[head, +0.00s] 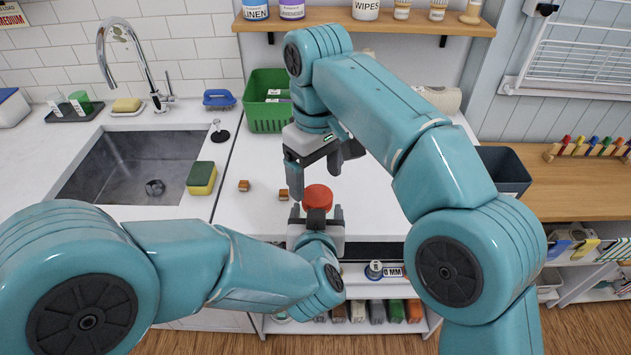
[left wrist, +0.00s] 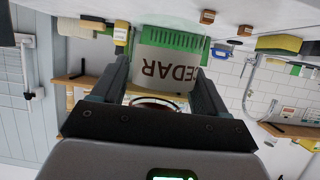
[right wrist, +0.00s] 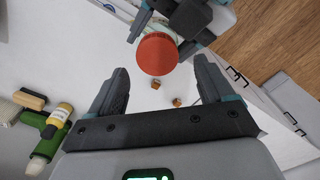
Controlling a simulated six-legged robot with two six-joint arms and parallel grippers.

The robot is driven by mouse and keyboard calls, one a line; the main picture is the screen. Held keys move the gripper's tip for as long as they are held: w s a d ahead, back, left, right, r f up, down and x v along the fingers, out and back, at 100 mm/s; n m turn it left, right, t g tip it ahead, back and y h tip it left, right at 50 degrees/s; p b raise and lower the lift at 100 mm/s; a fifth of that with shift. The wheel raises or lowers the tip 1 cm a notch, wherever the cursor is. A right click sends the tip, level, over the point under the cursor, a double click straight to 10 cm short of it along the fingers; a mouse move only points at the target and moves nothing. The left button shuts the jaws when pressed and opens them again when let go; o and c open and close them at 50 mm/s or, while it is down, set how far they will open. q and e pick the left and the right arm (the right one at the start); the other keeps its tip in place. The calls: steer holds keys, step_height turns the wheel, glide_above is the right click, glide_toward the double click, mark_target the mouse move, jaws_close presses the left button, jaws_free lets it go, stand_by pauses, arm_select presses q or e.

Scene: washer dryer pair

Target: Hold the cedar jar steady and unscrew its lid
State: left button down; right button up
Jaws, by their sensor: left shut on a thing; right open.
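The cedar jar (left wrist: 165,70) is a pale jar whose dark lettering, part hidden, shows upside down in the left wrist view. My left gripper (head: 317,215) is shut on its body from the front, a finger on each side. In the head view the jar's body is mostly hidden by that gripper. The red round lid (head: 318,197) sits on top, and it also shows in the right wrist view (right wrist: 157,54). My right gripper (head: 316,180) is open just above the lid, fingers pointing down. In the right wrist view the lid lies beyond the fingertips, apart from them.
Two small brown blocks (head: 243,185) lie on the white top to the left. A green basket (head: 268,122) stands behind, and a green and yellow sponge (head: 202,178) lies by the sink (head: 130,165). A dark bin (head: 505,172) is at the right.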

mark_target(317, 195)
steer(key=shift+s+d+r+m, duration=0.1)
steer(key=shift+s+d+m, duration=0.05)
steer(key=shift+m, duration=0.65)
steer(key=r+m, duration=0.1)
steer(key=m, duration=0.1)
steer(key=r+m, duration=0.2)
steer(key=m, duration=0.1)
steer(key=shift+d+m, duration=0.3)
steer(key=shift+d, duration=0.1)
steer(key=shift+r+m, duration=0.3)
steer(key=shift+m, duration=0.4)
steer(key=shift+w+a, duration=0.25)
steer(key=shift+w+a+f, duration=0.1)
steer(key=shift+a+f, duration=0.05)
steer(key=shift+f, duration=0.3)
step_height(317, 195, down, 7)
steer(key=shift+f, duration=0.15)
